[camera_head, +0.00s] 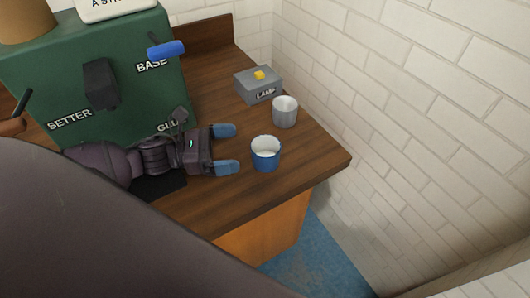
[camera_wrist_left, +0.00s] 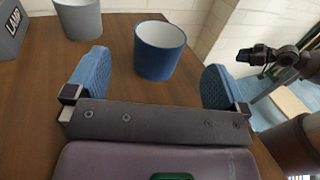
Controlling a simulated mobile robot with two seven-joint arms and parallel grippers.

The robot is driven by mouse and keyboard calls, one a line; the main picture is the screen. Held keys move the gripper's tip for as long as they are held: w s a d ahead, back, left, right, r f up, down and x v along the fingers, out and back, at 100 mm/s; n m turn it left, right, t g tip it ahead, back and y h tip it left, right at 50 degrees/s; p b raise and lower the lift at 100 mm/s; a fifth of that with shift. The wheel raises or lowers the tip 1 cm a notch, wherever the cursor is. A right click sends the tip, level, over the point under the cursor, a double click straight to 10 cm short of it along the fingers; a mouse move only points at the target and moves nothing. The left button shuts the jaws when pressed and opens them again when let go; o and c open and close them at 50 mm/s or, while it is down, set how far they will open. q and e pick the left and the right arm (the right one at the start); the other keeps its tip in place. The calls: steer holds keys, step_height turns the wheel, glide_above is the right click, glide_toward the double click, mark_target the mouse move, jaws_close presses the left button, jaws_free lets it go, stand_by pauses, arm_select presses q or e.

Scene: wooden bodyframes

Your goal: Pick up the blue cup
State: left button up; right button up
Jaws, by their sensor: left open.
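The blue cup (camera_head: 265,155) stands upright on the wooden counter (camera_head: 222,208) near its right front corner, white inside and empty. In the left wrist view the blue cup (camera_wrist_left: 158,60) is ahead of the fingers, between them in direction and a little beyond the tips. My left gripper (camera_head: 226,149) is open, with blue finger pads pointing at the cup from the left; it also shows in the left wrist view (camera_wrist_left: 160,82). No contact with the cup shows. In the left wrist view a dark arm (camera_wrist_left: 268,55) stands at the right; its gripper's state is unclear.
A grey cup (camera_head: 285,112) stands just behind the blue cup. A grey box marked LAMP (camera_head: 258,86) with a yellow button is behind it. A green machine (camera_head: 75,70) fills the left. The counter's edge and a white brick wall (camera_head: 400,120) lie to the right.

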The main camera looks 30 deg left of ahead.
mark_target(279, 144)
arm_select(q)
steer(key=x, duration=0.3)
steer(key=shift+p+x, duration=0.35)
steer(key=shift+x, duration=2.5)
steer(key=shift+f, duration=0.25)
arm_select(e)
steer(key=shift+w+r, duration=0.5)
steer(key=shift+r, duration=0.25)
arm_select(q)
steer(key=shift+c, duration=0.8)
steer(key=c, duration=0.9)
arm_select(e)
steer(key=shift+s+f, duration=0.3)
steer(key=shift+s, duration=0.15)
